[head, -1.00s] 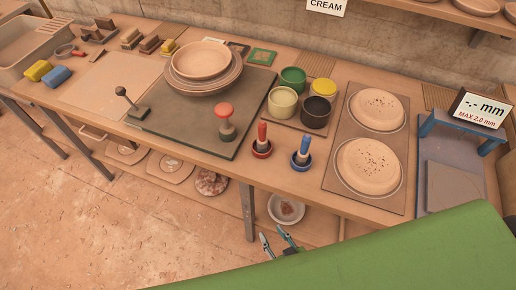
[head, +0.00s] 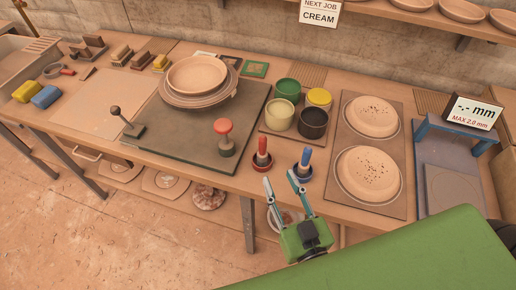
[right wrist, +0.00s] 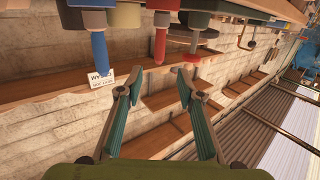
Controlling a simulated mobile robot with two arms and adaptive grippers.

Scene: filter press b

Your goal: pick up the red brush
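The red brush (head: 262,152) stands upright in a small dark red holder (head: 262,168) near the front edge of the table. It also shows in the right wrist view (right wrist: 160,42) at the top, beyond the fingertips. The blue brush (head: 305,160) stands in its own dark holder just to the right, and shows in the right wrist view (right wrist: 100,50). My right gripper (head: 280,183) is open and empty, in front of the table edge near the two brushes. It also shows open in the right wrist view (right wrist: 160,75). My left gripper is not in view.
Four-colour glaze pots, including the green one (head: 286,91), stand behind the brushes. A dark board (head: 185,125) with a red-knobbed tool (head: 224,135) lies left. Two round moulds (head: 368,175) are right. A green surface (head: 420,250) fills the lower right.

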